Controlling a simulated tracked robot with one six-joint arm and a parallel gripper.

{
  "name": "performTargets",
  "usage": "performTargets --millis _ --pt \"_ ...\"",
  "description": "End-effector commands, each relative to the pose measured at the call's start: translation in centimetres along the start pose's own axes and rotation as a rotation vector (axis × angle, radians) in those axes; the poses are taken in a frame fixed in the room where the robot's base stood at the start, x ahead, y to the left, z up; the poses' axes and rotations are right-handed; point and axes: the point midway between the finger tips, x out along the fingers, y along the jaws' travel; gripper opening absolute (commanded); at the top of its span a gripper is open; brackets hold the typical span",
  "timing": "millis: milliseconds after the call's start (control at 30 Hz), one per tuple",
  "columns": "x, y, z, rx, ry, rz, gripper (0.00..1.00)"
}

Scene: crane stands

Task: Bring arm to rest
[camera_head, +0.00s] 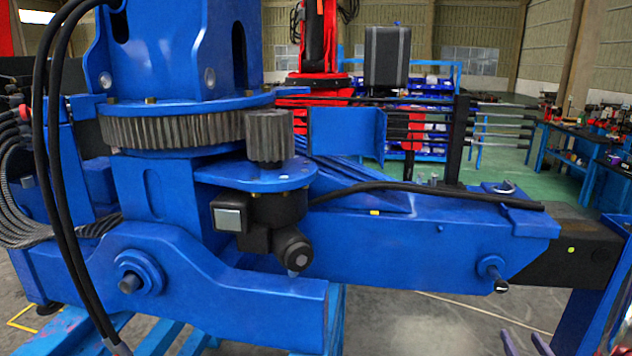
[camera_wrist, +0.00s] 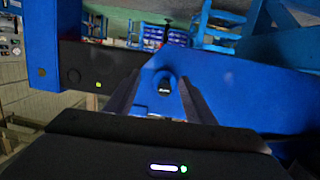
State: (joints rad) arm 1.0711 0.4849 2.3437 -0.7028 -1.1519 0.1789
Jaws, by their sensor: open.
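My gripper (camera_wrist: 163,92) shows in the wrist view as two dark fingers spread apart, with nothing held between them. Beyond the fingers, a black-ended pin (camera_wrist: 164,86) sticks out of the blue crane beam (camera_wrist: 225,95) and appears framed in the gap. In the head view the same pin (camera_head: 494,276) protrudes from the beam (camera_head: 400,240) near its right end. Two finger-like tips of my gripper (camera_head: 525,344) show at the bottom right edge, below the pin and apart from it. The rest of my arm is mostly out of the picture there.
The blue crane stand with a toothed slewing ring (camera_head: 175,130) and black hoses fills the left and middle. A black beam extension (camera_head: 570,252) reaches right to a blue upright (camera_head: 590,315). Blue shelving and a workbench (camera_head: 585,145) stand behind. Open green floor lies beyond the beam.

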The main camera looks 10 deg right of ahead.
Motion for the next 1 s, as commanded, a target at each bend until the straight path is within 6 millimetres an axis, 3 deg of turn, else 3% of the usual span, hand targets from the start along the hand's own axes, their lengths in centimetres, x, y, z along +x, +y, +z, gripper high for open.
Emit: performTargets --millis 200,400,667,1000 --pt "-1.3 2.3 6.1 0.008 -0.252 0.103 0.49" --pt "-3.4 3.2 8.8 0.010 -0.450 0.179 0.49" --pt "-6.4 1.8 9.4 0.006 -0.671 0.234 0.49" --pt "-11.0 -3.9 7.1 0.000 -0.908 0.239 0.49"
